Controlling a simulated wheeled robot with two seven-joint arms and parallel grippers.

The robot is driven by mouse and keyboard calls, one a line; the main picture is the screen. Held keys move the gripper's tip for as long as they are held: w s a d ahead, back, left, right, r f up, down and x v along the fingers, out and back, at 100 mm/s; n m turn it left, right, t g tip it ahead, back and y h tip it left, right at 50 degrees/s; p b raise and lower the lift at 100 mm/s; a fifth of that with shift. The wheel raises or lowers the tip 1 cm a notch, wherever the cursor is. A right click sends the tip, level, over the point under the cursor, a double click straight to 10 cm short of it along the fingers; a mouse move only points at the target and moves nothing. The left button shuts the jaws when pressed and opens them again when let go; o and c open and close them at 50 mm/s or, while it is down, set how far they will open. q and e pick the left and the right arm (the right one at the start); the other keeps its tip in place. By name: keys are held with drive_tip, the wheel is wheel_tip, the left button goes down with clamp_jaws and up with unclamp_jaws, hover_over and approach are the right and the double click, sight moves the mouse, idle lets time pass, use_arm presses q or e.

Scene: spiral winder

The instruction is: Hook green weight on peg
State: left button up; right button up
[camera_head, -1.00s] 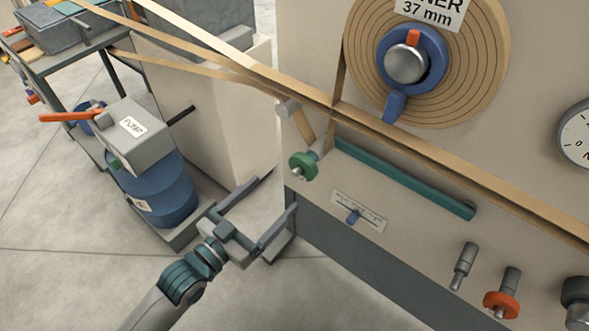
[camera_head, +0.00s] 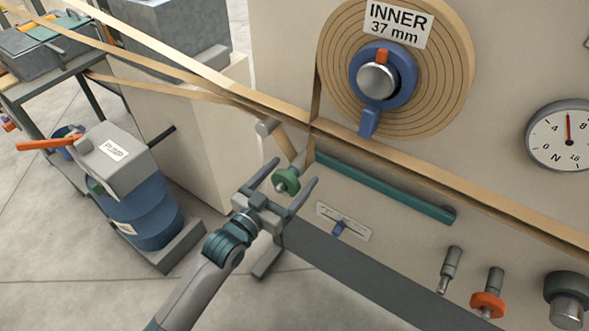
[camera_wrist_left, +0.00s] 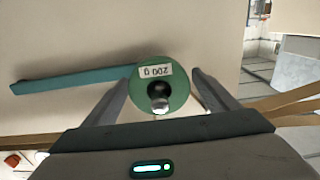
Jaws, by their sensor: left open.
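The green weight (camera_head: 287,180) is a small disc with a metal stem, held at the lower end of a short arm below the tan strip. In the left wrist view the green weight (camera_wrist_left: 178,91) shows a "200 g" label, upside down. My left gripper (camera_head: 292,175) is open, with one finger on each side of the weight. In the wrist view the fingers (camera_wrist_left: 162,80) look apart from its rim. A bare metal peg (camera_head: 451,269) sticks out of the panel at lower right. Beside it a peg carries an orange-red weight (camera_head: 488,304). My right gripper is out of view.
Tan strips (camera_head: 420,185) run across the panel under the "INNER 37 mm" roll (camera_head: 440,80). A teal bar (camera_head: 385,188) and a small blue slider (camera_head: 341,229) lie right of the gripper. A dial (camera_head: 562,135) and dark knob (camera_head: 568,298) are far right. A blue pump drum (camera_head: 150,212) stands left.

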use_arm(q)
drive_tip(key=shift+x, duration=1.1)
